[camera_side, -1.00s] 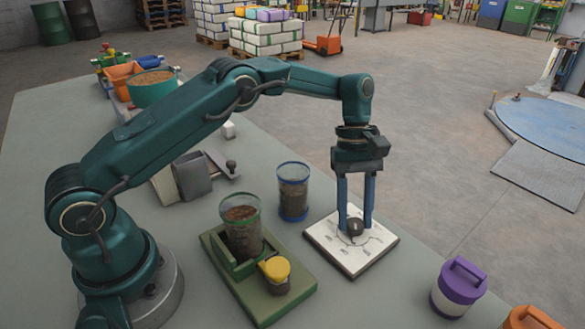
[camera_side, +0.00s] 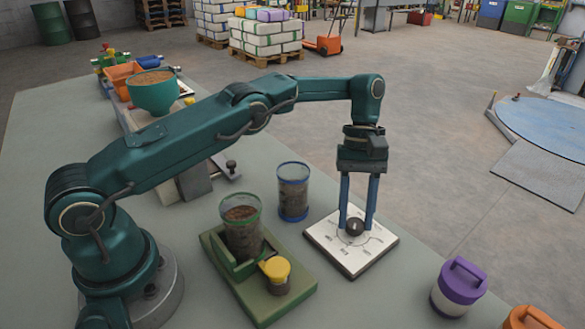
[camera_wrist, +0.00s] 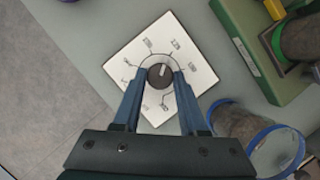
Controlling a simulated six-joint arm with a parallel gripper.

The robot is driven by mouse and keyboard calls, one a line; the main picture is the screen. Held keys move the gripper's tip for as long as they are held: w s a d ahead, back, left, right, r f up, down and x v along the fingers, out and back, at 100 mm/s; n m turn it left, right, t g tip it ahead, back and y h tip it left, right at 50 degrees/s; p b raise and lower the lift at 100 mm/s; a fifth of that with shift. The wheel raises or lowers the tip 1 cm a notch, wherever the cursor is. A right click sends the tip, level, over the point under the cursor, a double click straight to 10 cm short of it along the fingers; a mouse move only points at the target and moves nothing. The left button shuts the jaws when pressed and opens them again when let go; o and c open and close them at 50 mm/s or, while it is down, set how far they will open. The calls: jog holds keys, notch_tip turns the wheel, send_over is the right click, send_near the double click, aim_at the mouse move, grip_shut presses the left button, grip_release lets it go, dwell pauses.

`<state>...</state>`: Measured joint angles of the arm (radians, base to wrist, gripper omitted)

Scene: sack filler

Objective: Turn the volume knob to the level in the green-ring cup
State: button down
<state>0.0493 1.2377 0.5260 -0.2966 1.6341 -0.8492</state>
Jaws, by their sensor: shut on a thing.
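The volume knob (camera_side: 354,226) is dark and round, on a white square dial plate (camera_side: 378,243). My gripper (camera_side: 356,224) points down and is shut on the knob, one blue finger on each side. In the wrist view, the knob (camera_wrist: 160,76) sits between the fingertips, and its pale pointer line points roughly up the picture. The plate's printed numbers are too small to read surely. The green-ring cup (camera_side: 242,238) stands upright in a green holder, left of the plate, with brown grainy material inside. Its level against any marks cannot be told.
A blue-ring cup (camera_side: 293,192) with dark contents stands behind the green-ring cup. A yellow-lidded jar (camera_side: 276,275) sits on the green holder (camera_side: 225,275). A purple-lidded container (camera_side: 459,288) and an orange one (camera_side: 530,318) are at front right. A teal hopper (camera_side: 153,94) is at the back left.

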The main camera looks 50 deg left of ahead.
jog(key=shift+s, duration=0.1)
jog(key=shift+c, duration=2.2)
grip_release()
jog(key=shift+n, duration=0.3)
